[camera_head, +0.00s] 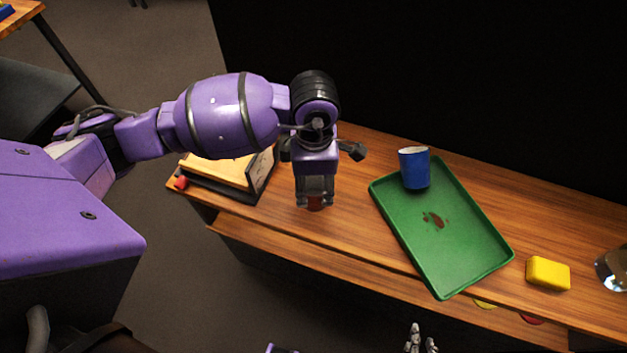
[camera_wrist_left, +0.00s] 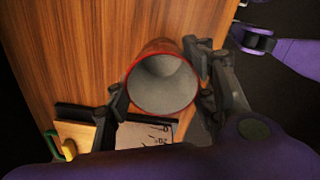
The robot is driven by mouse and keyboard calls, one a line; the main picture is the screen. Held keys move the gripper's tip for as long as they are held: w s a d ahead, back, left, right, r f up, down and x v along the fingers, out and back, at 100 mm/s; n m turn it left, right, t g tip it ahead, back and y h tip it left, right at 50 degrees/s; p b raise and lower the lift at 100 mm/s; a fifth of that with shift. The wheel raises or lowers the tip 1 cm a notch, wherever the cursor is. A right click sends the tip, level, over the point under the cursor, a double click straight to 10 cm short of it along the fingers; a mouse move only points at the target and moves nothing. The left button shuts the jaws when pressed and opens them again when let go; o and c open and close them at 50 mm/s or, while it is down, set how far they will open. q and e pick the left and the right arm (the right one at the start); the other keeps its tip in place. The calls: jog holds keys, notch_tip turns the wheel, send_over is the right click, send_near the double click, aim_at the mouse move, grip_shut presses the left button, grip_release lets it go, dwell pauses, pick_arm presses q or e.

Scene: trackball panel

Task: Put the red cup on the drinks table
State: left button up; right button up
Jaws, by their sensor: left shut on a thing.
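The red cup (camera_head: 316,203) is mostly hidden under my left gripper (camera_head: 315,198) in the head view. In the left wrist view I look into the cup's grey inside and red rim (camera_wrist_left: 163,84). The fingers of my left gripper (camera_wrist_left: 160,92) are on both sides of the cup, shut on it. The cup is over the wooden counter (camera_head: 345,235), near its front edge; I cannot tell whether it touches the top. My right gripper (camera_head: 420,340) shows small at the bottom of the head view, away from the cup; its opening is unclear.
A green tray (camera_head: 470,240) with a blue cup (camera_head: 414,168) at its back lies right of my left gripper. A yellow block (camera_head: 548,273) and a shiny glass (camera_head: 612,269) are farther right. A wooden board (camera_head: 220,170) is left. Another table (camera_head: 18,17) stands far upper left.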

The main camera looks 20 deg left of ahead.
pick_arm(q)
jog(key=shift+f, duration=0.25)
jog(key=shift+f, duration=0.1)
jog(key=shift+f, duration=0.15)
jog(key=o, duration=1.2)
notch_tip(320, 180, up, 13)
jog(key=shift+f, duration=0.2)
